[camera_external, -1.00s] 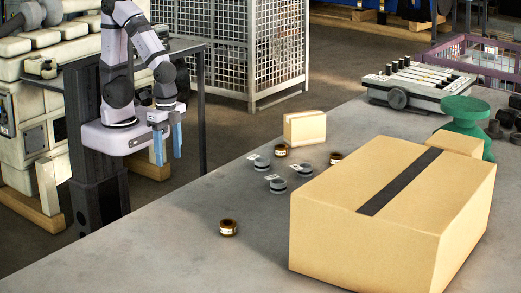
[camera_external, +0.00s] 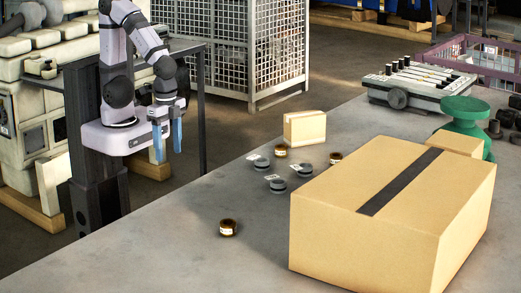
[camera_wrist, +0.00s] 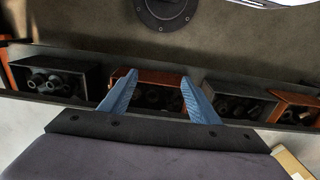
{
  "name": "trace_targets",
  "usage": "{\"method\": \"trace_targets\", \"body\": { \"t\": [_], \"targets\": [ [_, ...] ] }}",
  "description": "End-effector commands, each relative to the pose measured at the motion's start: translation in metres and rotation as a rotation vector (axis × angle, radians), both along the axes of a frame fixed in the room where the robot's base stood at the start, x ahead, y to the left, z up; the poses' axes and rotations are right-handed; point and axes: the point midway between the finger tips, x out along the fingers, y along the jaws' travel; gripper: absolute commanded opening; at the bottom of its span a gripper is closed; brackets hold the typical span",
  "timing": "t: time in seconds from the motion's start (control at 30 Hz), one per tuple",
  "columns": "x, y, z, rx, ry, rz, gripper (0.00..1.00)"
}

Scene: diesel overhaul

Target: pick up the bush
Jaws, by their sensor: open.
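Three small bronze-brown rings, which look like bushes, lie on the grey worktable (camera_external: 140,256) in the external view. One bush (camera_external: 228,228) sits alone nearest the front. Another bush (camera_external: 281,151) is in front of the small carton, and a third bush (camera_external: 335,158) is to its right. My gripper (camera_external: 168,156) has blue fingers, open and empty, pointing down beyond the table's left edge, well apart from the rings. In the wrist view my gripper (camera_wrist: 158,78) also shows empty, and none of the rings on the table can be made out.
Several grey discs (camera_external: 278,186) lie among the rings with small white labels. A large carton (camera_external: 365,235) fills the right front, with a small carton (camera_external: 304,129) behind. A green stand (camera_external: 464,115) and a grey rack (camera_external: 415,85) are farther back. The front left tabletop is clear.

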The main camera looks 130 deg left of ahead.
Motion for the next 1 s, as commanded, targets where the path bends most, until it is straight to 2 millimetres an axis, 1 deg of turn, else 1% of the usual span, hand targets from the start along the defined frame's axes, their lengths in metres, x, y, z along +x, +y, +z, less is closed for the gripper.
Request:
{"method": "trace_targets", "body": {
  "t": [0.03, 0.2, 0.23, 0.37, 0.47, 0.57, 0.67, 0.7, 0.77, 0.8, 0.83, 0.9, 1.0],
  "targets": [
    [0.002, 0.000, 0.009, 0.000, -0.008, 0.000, 0.56],
    [0.001, 0.000, 0.035, 0.000, -0.007, 0.000, 0.56],
    [0.005, 0.005, 0.032, 0.010, -0.018, 0.009, 0.56],
    [0.031, 0.033, 0.025, 0.074, -0.109, 0.050, 0.56],
    [0.053, 0.057, 0.023, 0.125, -0.188, 0.078, 0.56],
    [0.077, 0.085, 0.023, 0.181, -0.284, 0.106, 0.56],
    [0.106, 0.119, 0.026, 0.245, -0.405, 0.130, 0.56],
    [0.118, 0.134, 0.028, 0.271, -0.459, 0.138, 0.56],
    [0.137, 0.158, 0.034, 0.309, -0.551, 0.144, 0.56],
    [0.149, 0.174, 0.038, 0.334, -0.616, 0.143, 0.56],
    [0.158, 0.185, 0.042, 0.349, -0.664, 0.138, 0.56],
    [0.177, 0.207, 0.051, 0.371, -0.774, 0.120, 0.56],
    [0.196, 0.228, 0.062, 0.375, -0.913, 0.070, 0.56]
  ]
}}
